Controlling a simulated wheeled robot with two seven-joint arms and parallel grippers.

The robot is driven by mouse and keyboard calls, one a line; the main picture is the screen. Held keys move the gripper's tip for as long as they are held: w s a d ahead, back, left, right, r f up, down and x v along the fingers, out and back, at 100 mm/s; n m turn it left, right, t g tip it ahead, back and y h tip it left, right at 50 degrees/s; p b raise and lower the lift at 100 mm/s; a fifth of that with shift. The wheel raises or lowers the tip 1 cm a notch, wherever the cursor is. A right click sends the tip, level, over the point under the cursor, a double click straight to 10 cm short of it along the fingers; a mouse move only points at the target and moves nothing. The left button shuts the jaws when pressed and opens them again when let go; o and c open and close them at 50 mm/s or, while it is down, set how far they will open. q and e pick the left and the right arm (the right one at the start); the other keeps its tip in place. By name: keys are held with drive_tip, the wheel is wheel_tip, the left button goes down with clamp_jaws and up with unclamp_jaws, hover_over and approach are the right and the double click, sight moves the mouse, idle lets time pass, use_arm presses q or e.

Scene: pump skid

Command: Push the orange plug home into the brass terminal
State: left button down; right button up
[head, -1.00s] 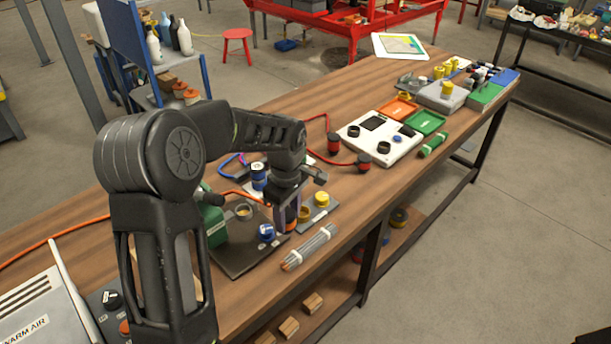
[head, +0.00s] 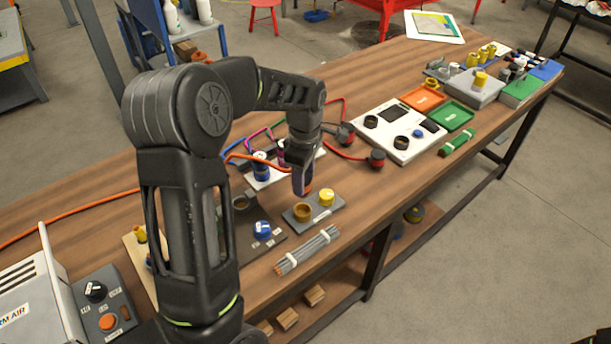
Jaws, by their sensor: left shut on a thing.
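My left gripper (head: 302,186) is shut on the orange plug (head: 309,187), of which only a small part shows beside the fingers. An orange cable (head: 245,156) runs from behind the gripper to the left. The brass terminal (head: 302,212) is a round, brownish-gold ring on a small grey plate (head: 322,214). Its open top faces up and looks empty. The gripper and plug appear just above or behind the terminal, apart from it; the exact height is hard to tell.
A yellow terminal (head: 326,197) stands on the same plate, right of the brass one. A blue connector (head: 263,229) is on a dark panel to the left. A bundle of grey rods (head: 307,250) lies in front. A white panel (head: 399,130) stands further right.

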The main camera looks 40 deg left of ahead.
use_arm(q)
drive_tip(key=shift+w+f, duration=0.1)
drive_tip(key=shift+f, duration=0.15)
wheel_tip(320, 180, down, 5)
drive_tip(key=b, duration=0.3)
drive_tip(key=shift+b, duration=0.4)
idle(0.6)
drive_tip(key=shift+f+b, duration=1.35)
drive_tip(key=shift+f, duration=0.4)
idle(0.4)
drive_tip(key=c, duration=0.7)
unclamp_jaws()
